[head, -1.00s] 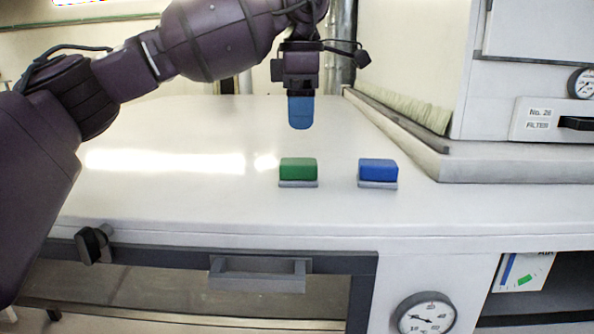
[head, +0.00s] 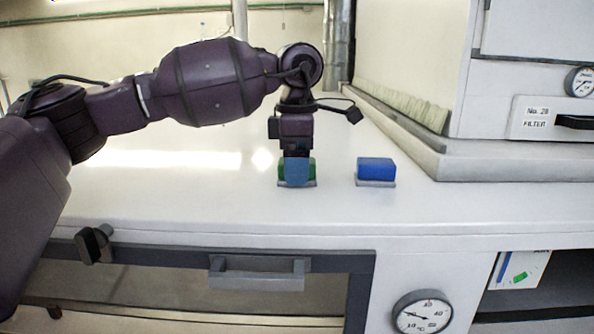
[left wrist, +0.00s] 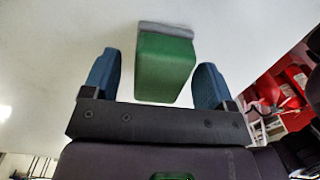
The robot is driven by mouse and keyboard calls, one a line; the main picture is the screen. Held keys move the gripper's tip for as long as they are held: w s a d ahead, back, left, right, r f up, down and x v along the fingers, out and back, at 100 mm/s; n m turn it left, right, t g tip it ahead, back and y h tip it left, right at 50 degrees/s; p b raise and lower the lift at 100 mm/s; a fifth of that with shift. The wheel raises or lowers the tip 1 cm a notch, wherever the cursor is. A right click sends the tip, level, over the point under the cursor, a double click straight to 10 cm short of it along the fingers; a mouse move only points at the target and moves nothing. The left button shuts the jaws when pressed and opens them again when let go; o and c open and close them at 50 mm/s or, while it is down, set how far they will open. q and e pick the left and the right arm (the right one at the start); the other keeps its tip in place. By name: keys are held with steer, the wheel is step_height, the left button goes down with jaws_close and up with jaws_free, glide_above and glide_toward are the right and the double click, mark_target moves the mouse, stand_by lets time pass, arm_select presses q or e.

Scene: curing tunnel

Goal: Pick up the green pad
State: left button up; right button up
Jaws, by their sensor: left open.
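The green pad (left wrist: 163,68) is a green block with a grey base, on the white top. In the head view the green pad (head: 311,170) is mostly hidden behind a blue fingertip. My left gripper (head: 297,172) is lowered at the pad, pointing down. In the left wrist view my left gripper (left wrist: 160,82) is open, with one blue finger on each side of the pad and a gap visible on both sides. My right gripper is not in view.
A blue pad (head: 376,169) on a grey base stands to the right of the green one. A raised ledge (head: 480,166) and a cabinet lie further right. The white top (head: 180,195) is clear on the left.

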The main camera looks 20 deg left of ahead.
arm_select(q)
steer(key=shift+c, duration=0.4)
steer(key=c, duration=0.9)
steer(key=shift+r, duration=0.1)
